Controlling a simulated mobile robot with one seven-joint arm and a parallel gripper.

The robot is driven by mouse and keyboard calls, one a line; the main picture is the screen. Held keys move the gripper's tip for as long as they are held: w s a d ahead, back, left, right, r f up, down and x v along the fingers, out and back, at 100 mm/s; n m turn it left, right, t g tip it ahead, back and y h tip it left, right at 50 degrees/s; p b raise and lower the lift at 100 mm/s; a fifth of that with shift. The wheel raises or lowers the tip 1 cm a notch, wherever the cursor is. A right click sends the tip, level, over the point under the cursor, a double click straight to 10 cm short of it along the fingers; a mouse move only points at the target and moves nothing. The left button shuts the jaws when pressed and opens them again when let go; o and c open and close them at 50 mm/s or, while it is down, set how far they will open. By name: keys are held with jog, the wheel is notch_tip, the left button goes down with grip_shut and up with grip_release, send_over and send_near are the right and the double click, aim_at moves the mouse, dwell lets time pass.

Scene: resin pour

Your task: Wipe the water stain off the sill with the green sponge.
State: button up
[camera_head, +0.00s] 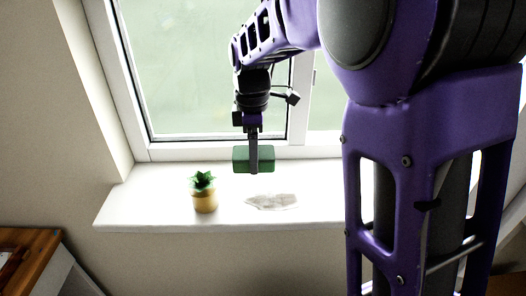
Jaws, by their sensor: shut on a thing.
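The green sponge (241,158) is a dark green block held in my gripper (254,168), which is shut on it. One finger shows in front of the sponge. The sponge appears to be a little above the white window sill (150,205), though its exact height is hard to tell. The water stain (271,202) is a faint greyish, irregular patch on the sill, in front of the sponge and slightly to its right. The sponge's underside is hidden.
A small green plant in a tan pot (205,202) stands on the sill left of the stain. The window frame (190,151) rises behind the sill. My arm hides the sill's right part. A wooden-topped cabinet (32,245) stands at lower left.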

jog(key=shift+d+f, duration=0.15)
jog(key=shift+d, duration=0.3)
